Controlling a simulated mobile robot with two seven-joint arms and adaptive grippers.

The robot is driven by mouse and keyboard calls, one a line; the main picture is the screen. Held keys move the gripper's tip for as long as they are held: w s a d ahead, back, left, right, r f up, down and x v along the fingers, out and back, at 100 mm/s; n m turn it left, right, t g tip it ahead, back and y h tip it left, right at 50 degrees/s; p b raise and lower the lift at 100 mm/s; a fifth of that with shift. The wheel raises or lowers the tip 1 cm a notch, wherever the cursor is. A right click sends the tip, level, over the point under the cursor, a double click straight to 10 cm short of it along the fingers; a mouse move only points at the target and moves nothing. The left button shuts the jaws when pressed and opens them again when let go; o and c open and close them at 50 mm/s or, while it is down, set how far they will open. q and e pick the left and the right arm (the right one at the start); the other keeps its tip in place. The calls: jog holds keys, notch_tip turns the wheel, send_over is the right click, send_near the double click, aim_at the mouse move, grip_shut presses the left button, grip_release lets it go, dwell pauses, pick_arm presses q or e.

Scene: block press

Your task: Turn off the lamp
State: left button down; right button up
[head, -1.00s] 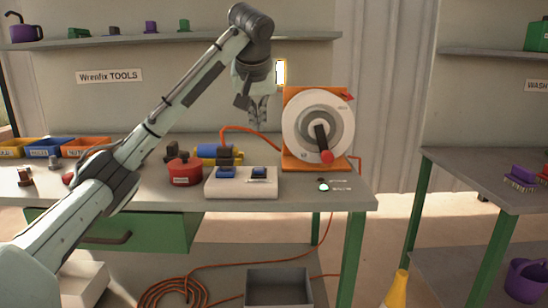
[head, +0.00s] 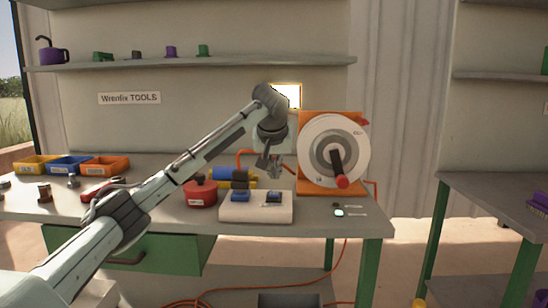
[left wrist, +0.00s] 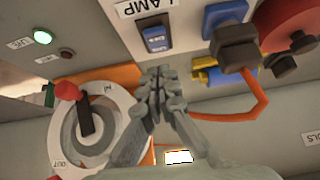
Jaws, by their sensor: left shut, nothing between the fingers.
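The right-hand switch (head: 273,197) sits beside the word LAMP in the left wrist view (left wrist: 157,38). A bright lamp panel (head: 287,96) glows on the wall behind my arm; it also shows in the left wrist view (left wrist: 178,157). My left gripper (head: 275,170) is shut and empty, pointing down above and just behind the right-hand switch. In the left wrist view its fingertips (left wrist: 163,80) are close to that switch, with a gap visible. My right gripper is not in view.
A white dial (head: 318,150) with a red-knobbed handle on an orange board stands right of the gripper. A red pot (head: 200,194) and a blue-yellow cylinder (head: 228,173) are left. A small light (head: 339,212) glows on the bench front. An orange cable runs behind.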

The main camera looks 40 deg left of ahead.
aim_at(275, 193)
pick_arm(q)
jog(key=shift+s+d+f, duration=0.1)
jog(key=shift+s+f, duration=0.1)
jog(key=shift+f, duration=0.7)
jog(key=shift+s+d+f, duration=0.1)
jog(key=shift+f, duration=0.8)
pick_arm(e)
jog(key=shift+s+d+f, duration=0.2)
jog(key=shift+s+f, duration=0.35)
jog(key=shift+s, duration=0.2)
pick_arm(q)
jog(key=shift+f, duration=0.1)
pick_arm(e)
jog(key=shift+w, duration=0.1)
